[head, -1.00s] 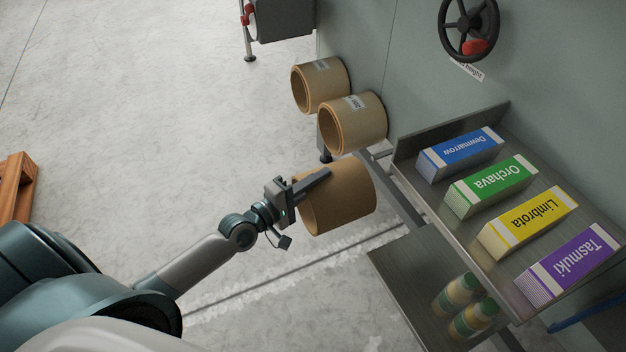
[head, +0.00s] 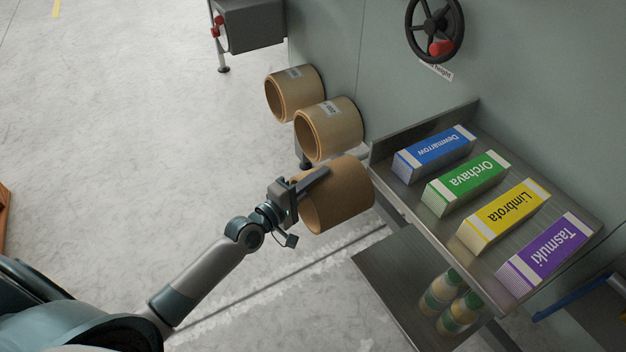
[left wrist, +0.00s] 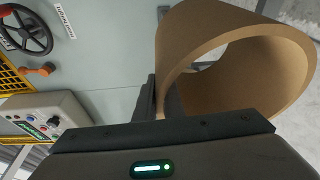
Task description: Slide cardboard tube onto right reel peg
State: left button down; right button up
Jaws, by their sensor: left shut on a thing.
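My left gripper (head: 314,184) is shut on the wall of a plain brown cardboard tube (head: 348,198), one finger lying along its outside. The tube is held in the air, lying sideways, in front of the machine and left of the steel shelf. In the left wrist view the hollow tube (left wrist: 190,40) fills the upper right, its open end showing. Two labelled brown rolls (head: 296,92) (head: 335,126) sit at the machine wall, just above the tube in the head view. No bare reel peg can be made out. My right gripper is not in view.
A steel shelf (head: 384,192) carries blue, green, yellow and purple cartons (head: 545,250). Jars (head: 450,302) stand below it. A black handwheel (head: 434,28) is on the wall. A control box (left wrist: 50,118) shows in the left wrist view. Open floor (head: 130,130) lies left.

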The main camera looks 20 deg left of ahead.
aim_at(357, 160)
pick_arm(q)
jog(key=shift+w+d+r, duration=0.1)
jog(key=shift+w+d, duration=0.8)
jog(key=shift+w, duration=0.3)
jog(key=shift+w+d, duration=0.3)
jog(key=shift+w, duration=0.05)
jog(key=shift+w+d, duration=0.3)
jog(key=shift+w, duration=0.1)
jog(key=shift+w+d, duration=0.45)
jog(key=shift+w, duration=0.1)
jog(key=shift+w+d, duration=0.3)
jog(key=shift+w, duration=0.1)
jog(key=shift+w+d, duration=0.6)
jog(key=shift+w, duration=0.15)
jog(key=shift+w+d, duration=0.6)
jog(key=shift+w, duration=0.15)
jog(key=shift+w+d+b, duration=0.3)
jog(key=shift+w+d, duration=0.4)
jog(key=shift+w, duration=0.25)
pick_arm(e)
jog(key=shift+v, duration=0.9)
pick_arm(q)
jog(key=shift+d, duration=0.1)
jog(key=shift+w, duration=0.1)
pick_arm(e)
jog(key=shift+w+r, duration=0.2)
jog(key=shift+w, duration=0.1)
